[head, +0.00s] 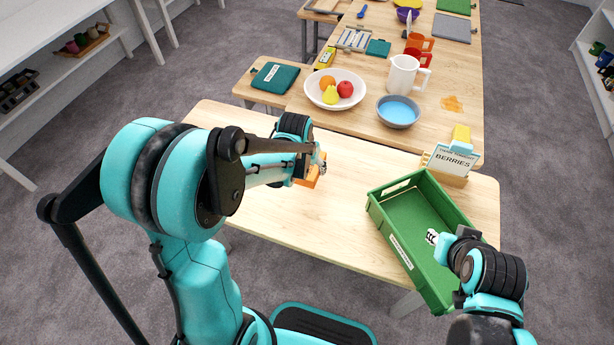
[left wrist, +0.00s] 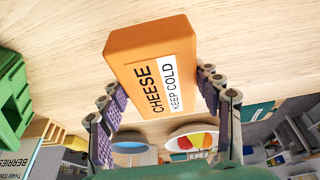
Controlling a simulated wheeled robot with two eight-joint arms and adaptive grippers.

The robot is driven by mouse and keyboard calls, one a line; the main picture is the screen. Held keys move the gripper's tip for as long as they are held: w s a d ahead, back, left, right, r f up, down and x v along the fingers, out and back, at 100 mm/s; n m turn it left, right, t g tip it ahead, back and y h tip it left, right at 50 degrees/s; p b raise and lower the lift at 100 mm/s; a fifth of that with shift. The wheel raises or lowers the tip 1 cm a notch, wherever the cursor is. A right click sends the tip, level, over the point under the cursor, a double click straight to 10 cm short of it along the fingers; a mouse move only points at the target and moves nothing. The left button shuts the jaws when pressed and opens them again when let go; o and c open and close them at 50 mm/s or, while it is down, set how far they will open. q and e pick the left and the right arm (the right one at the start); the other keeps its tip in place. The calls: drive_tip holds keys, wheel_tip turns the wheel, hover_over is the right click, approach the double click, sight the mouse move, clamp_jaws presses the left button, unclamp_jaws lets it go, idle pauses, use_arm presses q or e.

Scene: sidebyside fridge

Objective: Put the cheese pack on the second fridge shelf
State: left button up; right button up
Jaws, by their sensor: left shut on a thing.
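The orange cheese pack (head: 312,177), labelled "CHEESE KEEP COLD", is between the fingers of my left gripper (head: 318,165), above the near table. In the left wrist view, the pack (left wrist: 140,42) sticks out past the fingertips, and my left gripper (left wrist: 160,88) has a finger on each side of it. My right gripper (head: 433,237) is over the green crate, away from the pack. It is too small to tell whether its fingers are open or shut. The fridge and its shelves are not in view.
The green crate (head: 378,212) stands on the right of the near wooden table (head: 270,215). A berries sign (head: 452,161) stands behind it. A farther table holds a fruit bowl (head: 312,98), blue bowl (head: 390,122) and white pitcher (head: 403,75). The near table's middle is clear.

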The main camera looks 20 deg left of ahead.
use_arm(q)
wheel_tip(320, 180, down, 4)
drive_tip(key=shift+a+f+b, duration=0.15)
drive_tip(key=shift+f+b, duration=0.05)
drive_tip(key=shift+b, duration=0.9)
drive_tip(key=shift+r, duration=0.1)
drive_tip(key=shift+f, duration=0.2)
drive_tip(key=o, duration=1.8)
drive_tip(key=shift+r, duration=0.1)
drive_tip(key=shift+o, duration=0.2)
